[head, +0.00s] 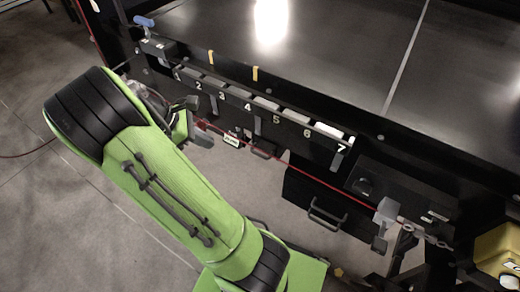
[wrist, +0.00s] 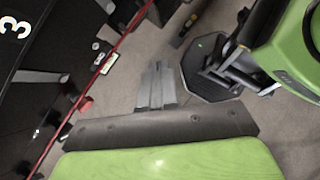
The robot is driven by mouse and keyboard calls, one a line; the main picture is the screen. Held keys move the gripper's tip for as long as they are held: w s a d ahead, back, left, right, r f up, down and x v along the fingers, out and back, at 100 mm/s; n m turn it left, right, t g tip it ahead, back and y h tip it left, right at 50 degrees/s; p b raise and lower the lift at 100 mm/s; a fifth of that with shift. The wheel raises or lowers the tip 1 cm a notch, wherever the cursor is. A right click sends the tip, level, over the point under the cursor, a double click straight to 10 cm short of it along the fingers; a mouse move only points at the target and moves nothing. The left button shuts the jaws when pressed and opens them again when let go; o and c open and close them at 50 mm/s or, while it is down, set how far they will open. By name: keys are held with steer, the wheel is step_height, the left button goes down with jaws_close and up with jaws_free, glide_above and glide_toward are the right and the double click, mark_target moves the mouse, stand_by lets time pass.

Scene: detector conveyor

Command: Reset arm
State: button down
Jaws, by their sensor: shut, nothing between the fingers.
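My green arm reaches from the lower middle of the head view up to the left, beside the front of the black conveyor (head: 330,50). My gripper (wrist: 158,70) shows in the wrist view as two grey fingers lying together beyond a dark bar. The fingers are shut with nothing between them, and open floor shows behind them. In the head view the arm's end is mostly hidden behind its own links, below the numbered slots at the left.
The conveyor front carries numbered slots (head: 265,104), 1 to 7. A red cord (head: 283,168) runs along it, also seen left in the wrist view (wrist: 112,52). A black drawer with a handle (head: 326,215) hangs below. A yellow bin (head: 497,255) stands lower right.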

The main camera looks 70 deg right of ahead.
stand_by(0.4)
steer(key=s+a+r+m+t+y, duration=0.1)
steer(key=s+a+r+m+t, duration=0.1)
steer(key=a, duration=0.6)
steer(key=s+a+r+m+t+y, duration=0.2)
steer(key=s+a+r+m+t, duration=0.1)
steer(key=a+r+t, duration=0.2)
steer(key=s+a+r+m+t+y, duration=0.1)
steer(key=s+a+r+m+t, duration=0.1)
steer(key=a, duration=0.8)
step_height(320, 180, up, 2)
steer(key=shift+s+a+m+t+y, duration=0.3)
steer(key=shift+s+t, duration=0.5)
steer(key=shift+t, duration=0.4)
